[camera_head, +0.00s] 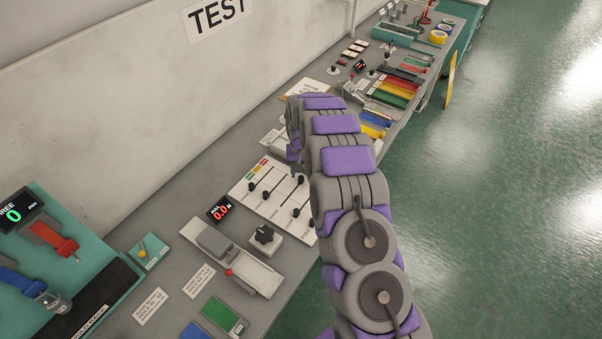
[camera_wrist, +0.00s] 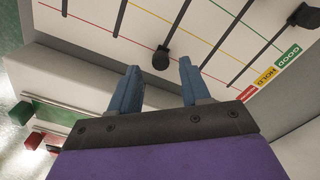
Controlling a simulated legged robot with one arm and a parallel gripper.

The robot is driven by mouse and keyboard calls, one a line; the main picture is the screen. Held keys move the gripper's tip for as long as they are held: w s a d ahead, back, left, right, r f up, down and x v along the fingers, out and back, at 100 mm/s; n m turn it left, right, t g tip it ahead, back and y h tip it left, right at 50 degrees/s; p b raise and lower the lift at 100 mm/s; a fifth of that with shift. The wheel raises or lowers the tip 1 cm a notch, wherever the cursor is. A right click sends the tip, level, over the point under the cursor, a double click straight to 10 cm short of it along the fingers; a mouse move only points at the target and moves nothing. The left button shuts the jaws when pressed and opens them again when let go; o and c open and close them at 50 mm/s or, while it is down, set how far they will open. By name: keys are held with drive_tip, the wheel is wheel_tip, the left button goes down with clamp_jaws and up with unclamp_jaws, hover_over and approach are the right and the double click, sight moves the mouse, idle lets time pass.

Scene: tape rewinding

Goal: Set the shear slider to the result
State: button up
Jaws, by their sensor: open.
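The white slider panel (camera_head: 274,193) lies on the bench left of my arm. It has several dark slots with black knobs, and red, yellow and green labels at its far edge. The labels naming each slider are too small to read, so I cannot tell which is the shear slider. In the wrist view, the panel (camera_wrist: 195,15) fills the top, crossed by coloured lines. My gripper (camera_wrist: 158,82) is open and empty, its two blue fingers pointing at the panel. One black knob (camera_wrist: 161,58) shows between and beyond the fingertips, apart from them. Another knob (camera_wrist: 304,15) is at the right.
A small red-digit display (camera_head: 220,209) reads about 0.0, left of the panel. A black dial (camera_head: 264,235) and a grey-white fixture (camera_head: 235,262) stand in front. Coloured trays (camera_head: 392,95) lie farther along the bench. The green floor at right is open.

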sight(301, 176)
wheel_tip(301, 176, up, 15)
drive_tip(key=p, duration=0.1)
drive_tip(key=shift+r, duration=0.15)
idle(0.5)
drive_tip(key=s+d+r, duration=0.2)
drive_tip(key=s+r, duration=0.2)
drive_tip(key=s, duration=0.3)
drive_tip(key=s+d+r+b, duration=0.1)
drive_tip(key=s+r, duration=0.3)
drive_tip(key=s, duration=0.4)
drive_tip(key=s+d+r, duration=0.2)
drive_tip(key=s+r, duration=0.2)
drive_tip(key=s, duration=0.3)
drive_tip(key=s+d+f+g, duration=0.1)
drive_tip(key=s+d, duration=0.1)
drive_tip(key=s, duration=1.1)
drive_tip(key=s+d+b, duration=0.1)
drive_tip(key=s, duration=1.3)
drive_tip(key=shift+s+d+f+g+b, duration=0.25)
drive_tip(key=shift+d+f+g+b, duration=0.05)
drive_tip(key=shift+d+f+g, duration=0.1)
